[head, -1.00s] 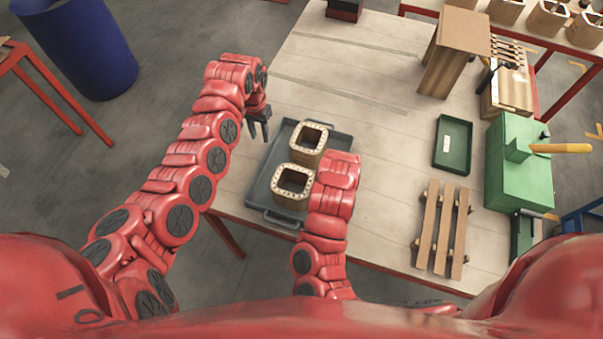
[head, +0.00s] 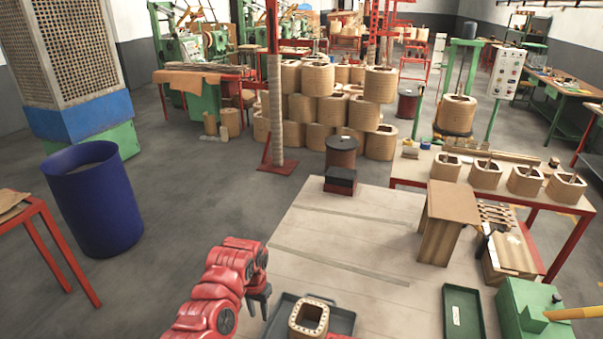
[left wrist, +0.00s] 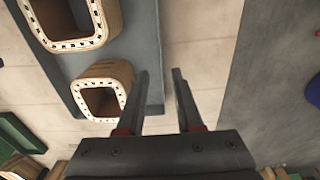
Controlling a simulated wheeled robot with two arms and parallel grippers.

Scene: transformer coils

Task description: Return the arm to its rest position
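My left gripper (head: 261,303) hangs over the left edge of the work table (head: 350,230), just left of the dark grey tray (head: 343,317). In the left wrist view its two fingers (left wrist: 160,88) are apart with nothing between them. A hollow tan coil (head: 294,319) with a pale patterned rim stands in the tray, cut by the lower picture edge. The left wrist view shows two such coils, one at the upper left (left wrist: 68,45) and one nearer the fingers (left wrist: 112,71), both apart from the gripper. My right arm and gripper are not in view.
A green tray (head: 463,315), a brown box-like stand (head: 443,230) and a green machine (head: 530,305) occupy the table's right side. A small dark box (head: 341,182) sits at its far edge. A blue bin (head: 92,205) stands on the floor at left. The table's middle is clear.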

